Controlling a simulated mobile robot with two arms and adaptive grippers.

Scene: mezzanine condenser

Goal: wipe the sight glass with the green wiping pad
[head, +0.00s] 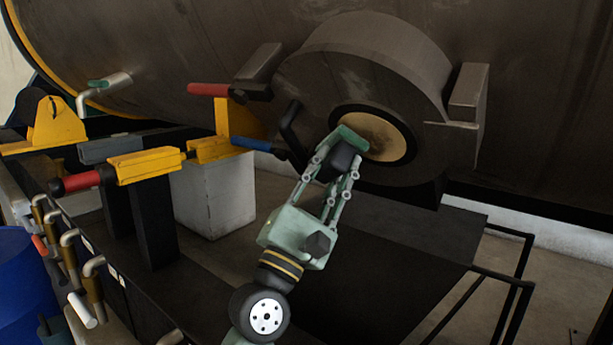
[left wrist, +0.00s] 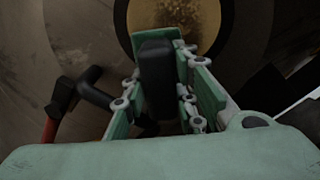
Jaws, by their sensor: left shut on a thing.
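The sight glass (head: 388,138) is a round amber disc in a dark ring on the thick round boss of the big tank. It also shows at the top of the left wrist view (left wrist: 208,22), with mottled marks on it. My left gripper (head: 338,164) is shut on the black handle (head: 341,158) of the green wiping pad (head: 351,136). The pad is at the left part of the glass and covers some of it. I cannot tell whether it touches the glass. The black handle fills the middle of the left wrist view (left wrist: 156,75). My right gripper is not in view.
A black bent lever (head: 289,125) and a blue-handled lever (head: 252,144) are close left of the gripper. A red handle (head: 208,90) and yellow brackets (head: 147,165) are further left. A metal lug (head: 468,92) flanks the boss on the right. A black railing (head: 512,275) stands lower right.

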